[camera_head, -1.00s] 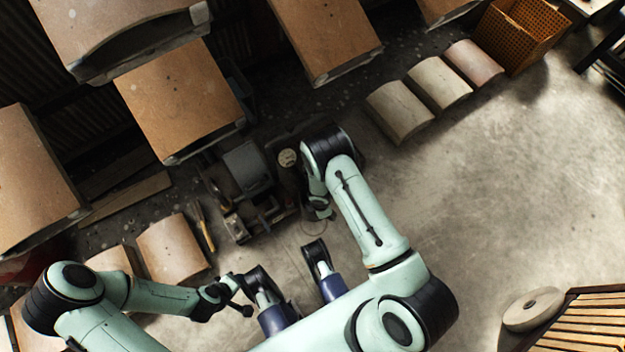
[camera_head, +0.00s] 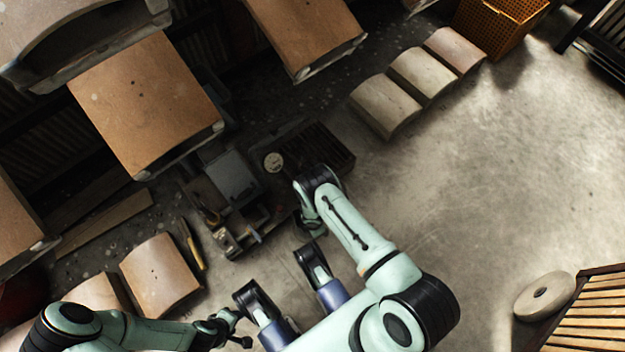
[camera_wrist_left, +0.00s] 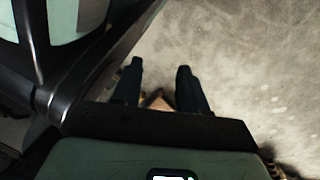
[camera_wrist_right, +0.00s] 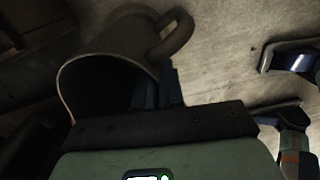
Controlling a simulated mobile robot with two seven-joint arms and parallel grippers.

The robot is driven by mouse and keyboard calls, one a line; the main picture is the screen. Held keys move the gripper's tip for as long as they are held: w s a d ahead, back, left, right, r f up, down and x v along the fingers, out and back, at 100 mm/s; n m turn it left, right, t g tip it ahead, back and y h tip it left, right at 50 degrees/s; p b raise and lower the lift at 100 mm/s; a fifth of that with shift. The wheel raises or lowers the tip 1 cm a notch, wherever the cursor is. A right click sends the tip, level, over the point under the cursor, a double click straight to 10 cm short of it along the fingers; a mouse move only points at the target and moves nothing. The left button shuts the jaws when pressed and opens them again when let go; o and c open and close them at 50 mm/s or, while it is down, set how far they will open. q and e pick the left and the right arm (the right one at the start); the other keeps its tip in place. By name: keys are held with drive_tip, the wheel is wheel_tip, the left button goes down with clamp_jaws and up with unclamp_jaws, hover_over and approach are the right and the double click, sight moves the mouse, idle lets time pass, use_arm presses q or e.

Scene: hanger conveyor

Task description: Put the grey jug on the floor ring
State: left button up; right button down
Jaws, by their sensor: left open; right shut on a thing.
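The grey jug (camera_wrist_right: 110,58) is held at its wall by my right gripper (camera_wrist_right: 157,88), with its open mouth and loop handle showing in the right wrist view. In the head view my right arm's end (camera_head: 308,218) is over the floor beside the dark machine, and I cannot make out the jug there. My left gripper (camera_wrist_left: 160,88) is open and empty; in the head view it is at the bottom left (camera_head: 238,328). A pale round disc with a centre hole (camera_head: 553,304) is at the lower right; I cannot tell whether it is the floor ring.
A dark machine (camera_head: 232,178) stands left of my right arm. Curved tan and grey pieces (camera_head: 386,108) lie in a row at the upper middle, near an orange crate (camera_head: 495,20). A slatted wooden thing (camera_head: 600,315) is at the lower right. The floor at right centre is clear.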

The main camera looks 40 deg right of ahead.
use_arm(q)
drive_tip(key=shift+s+a+f+g, duration=0.1)
drive_tip(key=shift+s+f+g, duration=0.3)
drive_tip(key=shift+s, duration=0.45)
use_arm(e)
drive_tip(key=shift+f, duration=0.85)
use_arm(q)
drive_tip(key=shift+f, duration=0.1)
use_arm(e)
drive_tip(key=shift+f+b, duration=0.2)
drive_tip(key=shift+b, duration=0.2)
drive_tip(key=c, duration=1.2)
unclamp_jaws()
drive_tip(key=shift+c, duration=0.2)
use_arm(q)
drive_tip(key=shift+s+f, duration=0.15)
drive_tip(key=shift+s, duration=0.1)
drive_tip(key=shift+w, duration=0.1)
use_arm(e)
drive_tip(key=shift+r, duration=0.1)
